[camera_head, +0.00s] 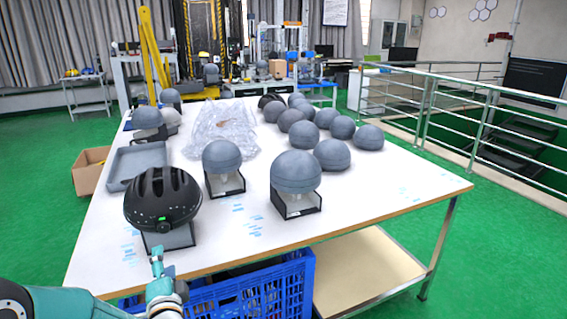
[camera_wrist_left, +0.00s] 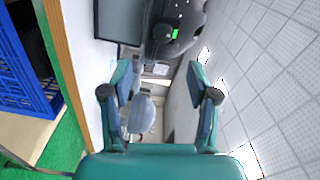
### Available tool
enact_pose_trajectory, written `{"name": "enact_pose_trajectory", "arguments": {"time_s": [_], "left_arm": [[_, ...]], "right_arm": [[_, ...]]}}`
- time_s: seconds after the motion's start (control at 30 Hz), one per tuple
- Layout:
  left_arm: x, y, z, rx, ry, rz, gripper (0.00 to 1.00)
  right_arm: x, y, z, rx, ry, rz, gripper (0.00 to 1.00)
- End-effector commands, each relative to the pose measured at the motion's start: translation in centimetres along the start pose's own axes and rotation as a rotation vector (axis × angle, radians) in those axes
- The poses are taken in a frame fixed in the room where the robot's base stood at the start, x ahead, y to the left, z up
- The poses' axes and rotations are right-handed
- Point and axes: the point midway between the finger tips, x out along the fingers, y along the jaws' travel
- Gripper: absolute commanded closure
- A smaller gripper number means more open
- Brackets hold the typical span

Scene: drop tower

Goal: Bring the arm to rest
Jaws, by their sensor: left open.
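My left gripper (camera_head: 157,258) is at the front edge of the white table (camera_head: 330,220), just in front of the black helmet (camera_head: 162,200). In the left wrist view its two fingers (camera_wrist_left: 160,95) are spread apart with nothing held between them. The black helmet with a small green light sits on a dark stand on the table's front left; it also shows in the left wrist view (camera_wrist_left: 182,25), beyond the fingers. My gripper looks apart from it. My right gripper is in neither view.
Grey domes on stands (camera_head: 222,157) (camera_head: 296,172) stand right of the helmet. Several loose domes (camera_head: 332,154), a grey tray (camera_head: 137,165) and clear plastic wrap (camera_head: 222,125) lie behind. A blue crate (camera_head: 250,288) is under the front edge. The front right tabletop is clear.

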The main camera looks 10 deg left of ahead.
Motion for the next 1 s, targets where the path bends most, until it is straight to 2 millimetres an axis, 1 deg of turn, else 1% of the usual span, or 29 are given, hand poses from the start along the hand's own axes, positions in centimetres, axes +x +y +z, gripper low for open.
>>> {"name": "enact_pose_trajectory", "arguments": {"time_s": [0.03, 0.07, 0.13, 0.17, 0.2, 0.27, 0.3, 0.37, 0.4, 0.47, 0.5, 0.53, 0.57, 0.6, 0.7, 0.73, 0.8, 0.83, 0.9, 1.0], "left_arm": [[-0.1, 0.4, -0.2, 0.012, 0.0, 0.03, 0.4], [-0.2, 1.1, -0.3, 0.022, 0.0, 0.054, 0.4], [-1.0, 3.8, -0.7, 0.053, 0.016, 0.134, 0.4], [-1.5, 5.4, -1.0, 0.067, 0.033, 0.185, 0.4], [-2.5, 7.7, -1.4, 0.059, 0.056, 0.262, 0.4], [-4.3, 11.4, -2.1, 0.001, 0.085, 0.4, 0.4], [-6.0, 13.9, -2.5, -0.054, 0.096, 0.504, 0.4], [-9.0, 17.6, -2.9, -0.156, 0.091, 0.668, 0.4], [-11.3, 19.8, -3.1, -0.23, 0.072, 0.78, 0.4], [-14.9, 22.6, -3.3, -0.347, 0.017, 0.946, 0.4], [-17.5, 24.2, -3.3, -0.426, -0.037, 1.054, 0.4], [-19.4, 25.2, -3.2, -0.482, -0.087, 1.131, 0.4], [-21.2, 26.1, -3.2, -0.535, -0.14, 1.202, 0.4], [-23.6, 27.0, -3.0, -0.602, -0.222, 1.287, 0.4], [-28.3, 28.3, -2.5, -0.744, -0.445, 1.443, 0.4], [-29.3, 28.4, -2.3, -0.779, -0.51, 1.472, 0.4], [-31.2, 28.4, -2.0, -0.851, -0.656, 1.517, 0.4], [-31.8, 28.4, -1.9, -0.876, -0.712, 1.529, 0.4], [-32.8, 28.3, -1.6, -0.927, -0.825, 1.537, 0.4], [-33.4, 28.3, -1.4, -0.979, -0.929, 1.528, 0.4]], "right_arm": [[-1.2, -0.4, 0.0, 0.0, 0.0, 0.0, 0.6], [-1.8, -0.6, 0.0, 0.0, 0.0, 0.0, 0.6], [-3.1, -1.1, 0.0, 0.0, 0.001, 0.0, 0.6], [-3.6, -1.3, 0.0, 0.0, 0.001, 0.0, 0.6], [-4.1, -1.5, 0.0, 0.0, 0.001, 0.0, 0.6], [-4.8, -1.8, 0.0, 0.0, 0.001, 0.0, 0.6], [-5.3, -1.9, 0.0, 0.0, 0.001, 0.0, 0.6], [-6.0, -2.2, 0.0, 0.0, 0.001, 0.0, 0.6], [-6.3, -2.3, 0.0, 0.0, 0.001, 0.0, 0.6], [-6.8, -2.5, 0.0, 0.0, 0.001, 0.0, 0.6], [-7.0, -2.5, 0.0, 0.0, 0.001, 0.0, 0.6], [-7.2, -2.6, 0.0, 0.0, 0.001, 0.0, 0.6], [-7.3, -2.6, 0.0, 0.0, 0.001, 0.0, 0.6], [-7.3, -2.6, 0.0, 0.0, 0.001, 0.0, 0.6], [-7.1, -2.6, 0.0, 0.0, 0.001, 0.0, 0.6], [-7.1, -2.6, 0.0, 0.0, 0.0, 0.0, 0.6], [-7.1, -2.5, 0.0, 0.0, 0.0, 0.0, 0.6], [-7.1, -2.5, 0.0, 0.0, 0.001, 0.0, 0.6], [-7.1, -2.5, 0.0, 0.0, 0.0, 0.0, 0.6], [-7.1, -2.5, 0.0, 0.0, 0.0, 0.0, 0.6]]}}
